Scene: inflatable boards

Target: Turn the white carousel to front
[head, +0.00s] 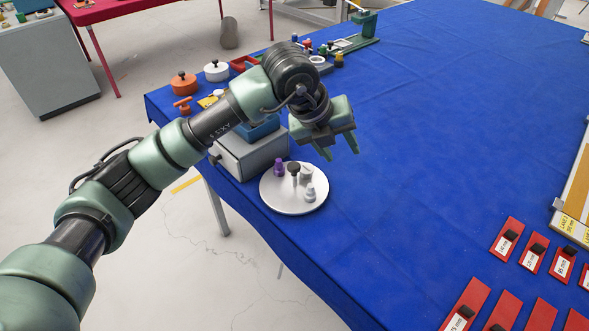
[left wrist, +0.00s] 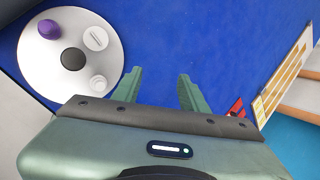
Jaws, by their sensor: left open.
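The white carousel (head: 283,203) is a round white turntable on the blue table, near its left edge. It bears a purple piece (head: 279,168), a dark knob (head: 294,170) and pale pieces (head: 309,192). In the left wrist view the carousel (left wrist: 40,72) lies at the upper left, with the purple piece at its upper left and the dark knob in its middle. My left gripper (head: 341,152) is open and empty, above the table and just beyond the carousel to its upper right. Its fingers (left wrist: 158,88) point at bare blue cloth. My right gripper is not in view.
A grey drawer box (head: 252,157) stands close behind the carousel. Orange and white pots (head: 216,71) and small parts stand farther back. Red labelled cards (head: 508,238) and a pale board (head: 578,195) lie at the right. The middle of the blue table (head: 430,130) is clear.

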